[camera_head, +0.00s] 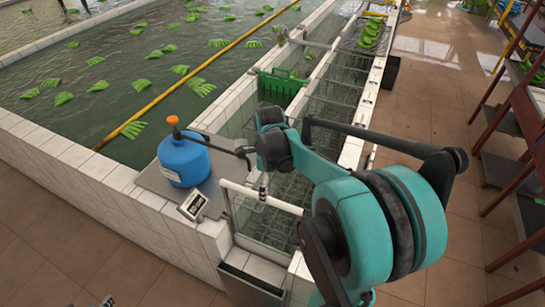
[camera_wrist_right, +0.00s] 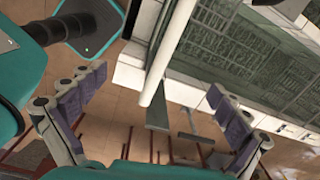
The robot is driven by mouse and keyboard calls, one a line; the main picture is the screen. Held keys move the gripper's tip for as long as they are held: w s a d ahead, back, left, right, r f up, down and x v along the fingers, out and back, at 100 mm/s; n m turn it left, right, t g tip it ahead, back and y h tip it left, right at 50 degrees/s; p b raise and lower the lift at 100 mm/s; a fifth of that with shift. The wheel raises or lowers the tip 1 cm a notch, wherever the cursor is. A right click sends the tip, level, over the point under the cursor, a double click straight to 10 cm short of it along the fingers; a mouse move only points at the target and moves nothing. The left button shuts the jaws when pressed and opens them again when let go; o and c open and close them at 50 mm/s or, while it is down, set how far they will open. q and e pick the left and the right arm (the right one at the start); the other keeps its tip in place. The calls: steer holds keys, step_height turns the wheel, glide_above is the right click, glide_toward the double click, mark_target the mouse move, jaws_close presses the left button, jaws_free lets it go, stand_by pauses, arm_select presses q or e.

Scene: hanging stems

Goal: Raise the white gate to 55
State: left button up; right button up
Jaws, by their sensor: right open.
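The white gate's top bar (camera_head: 285,206) spans the near end of the narrow channel in the head view, with a see-through panel below it. My right gripper (camera_head: 262,190) is at this bar, partly hidden by my own arm. In the right wrist view its two fingers (camera_wrist_right: 156,84) are spread wide, and the white bar (camera_wrist_right: 165,50) runs between them, apart from both. A small readout (camera_head: 193,205) stands on the wall left of the gate; its digits are too small to read. A small piece at the bottom edge may be my left gripper (camera_head: 108,300).
A blue container (camera_head: 184,160) with an orange cap stands on the ledge close left of my right arm. A green gate (camera_head: 278,87) sits farther up the channel. A large pool (camera_head: 120,120) with floating green bunches is at left. Red-framed racks (camera_head: 505,120) stand at right.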

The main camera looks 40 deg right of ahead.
mark_target(272, 199)
arm_select(q)
step_height(272, 199, down, 8)
steer(key=b, duration=0.8)
steer(key=shift+r+b, duration=0.25)
steer(key=shift+b, duration=0.1)
arm_select(e)
steer(key=f, duration=0.3)
steer(key=d+f+m, duration=0.1)
steer(key=f, duration=0.3)
steer(key=f+m, duration=0.1)
steer(key=f, duration=0.3)
steer(key=shift+d+f, duration=0.15)
steer(key=shift+f, duration=0.05)
jaws_close()
